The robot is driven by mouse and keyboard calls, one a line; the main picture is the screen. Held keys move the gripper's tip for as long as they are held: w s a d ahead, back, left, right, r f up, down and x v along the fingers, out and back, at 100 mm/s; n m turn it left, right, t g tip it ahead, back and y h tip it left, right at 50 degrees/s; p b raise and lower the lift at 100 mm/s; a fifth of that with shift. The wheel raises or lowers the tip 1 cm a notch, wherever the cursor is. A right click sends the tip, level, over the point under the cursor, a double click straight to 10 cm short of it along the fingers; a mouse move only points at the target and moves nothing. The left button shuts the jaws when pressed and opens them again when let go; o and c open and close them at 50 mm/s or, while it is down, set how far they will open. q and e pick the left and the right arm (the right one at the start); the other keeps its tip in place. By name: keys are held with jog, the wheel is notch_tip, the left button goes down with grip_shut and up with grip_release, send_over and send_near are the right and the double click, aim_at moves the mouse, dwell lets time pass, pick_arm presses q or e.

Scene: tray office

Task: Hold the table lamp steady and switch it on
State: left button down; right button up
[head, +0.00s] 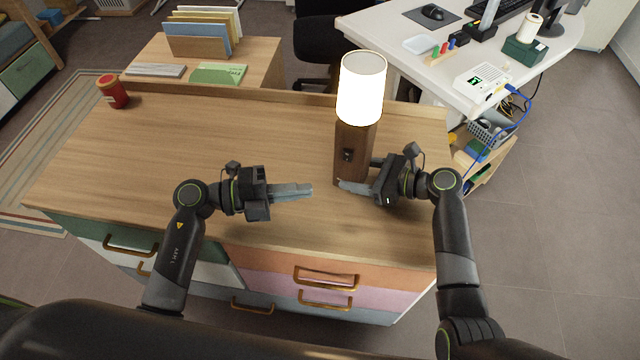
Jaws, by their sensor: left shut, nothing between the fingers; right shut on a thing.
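The table lamp (352,142) stands upright near the right end of the wooden dresser top. It has a dark wooden block base and a white cylindrical shade (361,88) that glows brightly. A small dark switch (348,155) shows on the front of the base. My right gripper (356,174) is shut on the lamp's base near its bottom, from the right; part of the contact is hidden. My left gripper (311,189) is shut and empty, left of the lamp and apart from it, above the dresser top.
Behind, a lower wooden surface holds a file rack (203,40) and papers. A white desk (400,35) with office items stands at the back right.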

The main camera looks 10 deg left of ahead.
pick_arm(q)
jog(key=shift+v, duration=0.8)
pick_arm(e)
jog(key=o, duration=0.8)
jog(key=shift+o, duration=0.2)
